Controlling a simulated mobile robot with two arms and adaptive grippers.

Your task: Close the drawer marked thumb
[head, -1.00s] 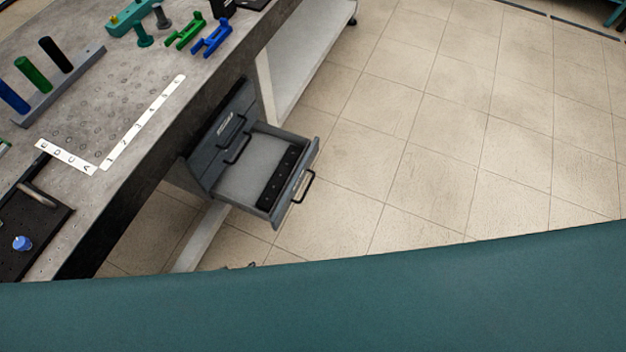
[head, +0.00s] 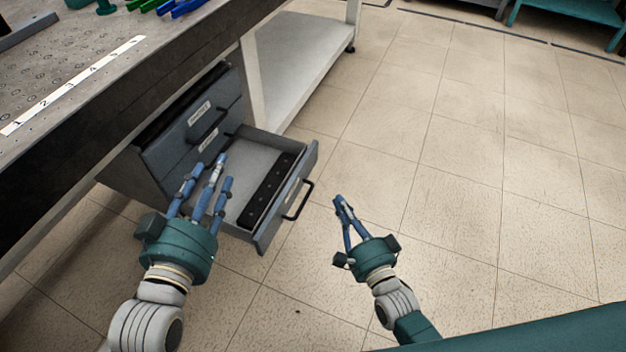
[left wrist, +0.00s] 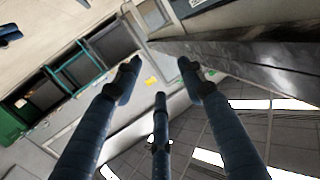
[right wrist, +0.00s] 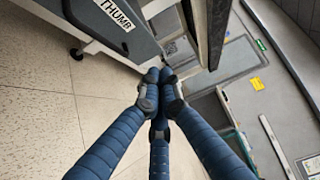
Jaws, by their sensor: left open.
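The open drawer (head: 286,200) is grey and sticks out from a cabinet under the workbench. It has a black handle (head: 303,203) on its front. In the right wrist view a grey front panel with the label THUMB (right wrist: 115,14) shows close by at the upper left; it appears to be this drawer's front. My left gripper (head: 207,175) is open and empty, and in the head view it overlaps the drawer's left part; contact cannot be told. My right gripper (head: 342,205) has its fingertips together, holds nothing, and is in front of the drawer, right of the handle.
A black strip (head: 268,190) lies inside the drawer. Closed drawers (head: 207,115) with labels are behind it. The workbench (head: 100,85) edge overhangs at the upper left, and a white shelf (head: 295,65) stands behind. The tiled floor (head: 450,170) to the right is clear.

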